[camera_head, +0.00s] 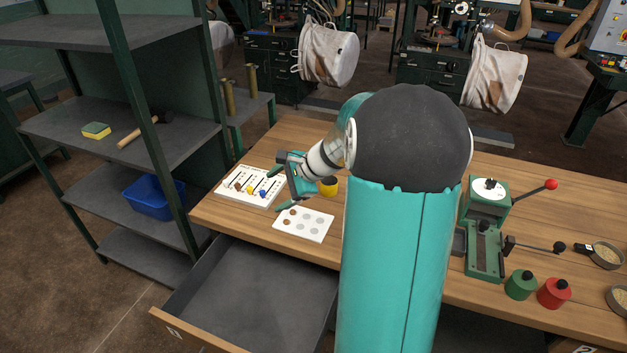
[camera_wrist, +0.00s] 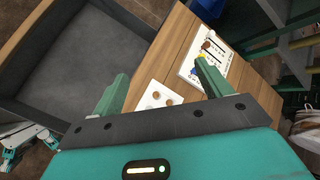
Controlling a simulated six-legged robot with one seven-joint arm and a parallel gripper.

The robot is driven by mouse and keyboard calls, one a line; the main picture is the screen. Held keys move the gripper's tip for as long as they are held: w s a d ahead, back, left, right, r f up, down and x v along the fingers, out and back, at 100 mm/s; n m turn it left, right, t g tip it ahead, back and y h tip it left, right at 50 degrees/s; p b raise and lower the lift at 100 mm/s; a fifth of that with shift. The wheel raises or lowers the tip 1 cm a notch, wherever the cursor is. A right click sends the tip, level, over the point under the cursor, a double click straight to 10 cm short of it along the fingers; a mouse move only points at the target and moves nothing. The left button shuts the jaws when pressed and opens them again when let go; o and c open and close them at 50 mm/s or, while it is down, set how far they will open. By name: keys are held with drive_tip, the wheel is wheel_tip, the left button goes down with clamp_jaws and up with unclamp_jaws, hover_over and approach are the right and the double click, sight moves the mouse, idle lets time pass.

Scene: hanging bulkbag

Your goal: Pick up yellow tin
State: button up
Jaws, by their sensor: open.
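The yellow tin (camera_head: 329,188) stands on the wooden bench in the head view, partly hidden behind my wrist and gripper. My gripper (camera_head: 280,189) is open, with its green fingers pointing left over the bench between the slotted white board and the white plate. The tin is to the right of the fingertips, beside the gripper body and not between the fingers. The wrist view shows the open fingers (camera_wrist: 161,70) with nothing between them; I cannot make out the tin there.
The slotted white board (camera_head: 250,188) with coloured knobs and the white plate (camera_head: 303,224) with round spots lie close by. An open drawer (camera_head: 245,290) juts out below. A green press (camera_head: 485,235), a green tin (camera_head: 520,285) and a red tin (camera_head: 554,293) stand at right.

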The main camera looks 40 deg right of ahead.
drive_tip(key=d+f+m+t+h, duration=0.1)
drive_tip(key=d+f+m+t, duration=0.1)
drive_tip(key=d+f+m, duration=0.35)
drive_tip(key=d+f+m+t, duration=0.1)
drive_tip(key=d+f+m, duration=0.15)
drive_tip(key=d, duration=0.65)
drive_tip(key=m+t+h, duration=0.3)
drive_tip(key=m, duration=0.3)
approach(335, 186)
drive_tip(key=shift+w+a, duration=0.15)
drive_tip(key=shift+w, duration=0.5)
drive_tip(key=x, duration=0.8)
drive_tip(key=shift+s+f, duration=0.1)
drive_tip(key=shift+f, duration=0.1)
drive_tip(key=x, duration=0.5)
drive_tip(key=shift+w, duration=0.35)
drive_tip(key=shift+d, duration=0.2)
drive_tip(key=c, duration=1.2)
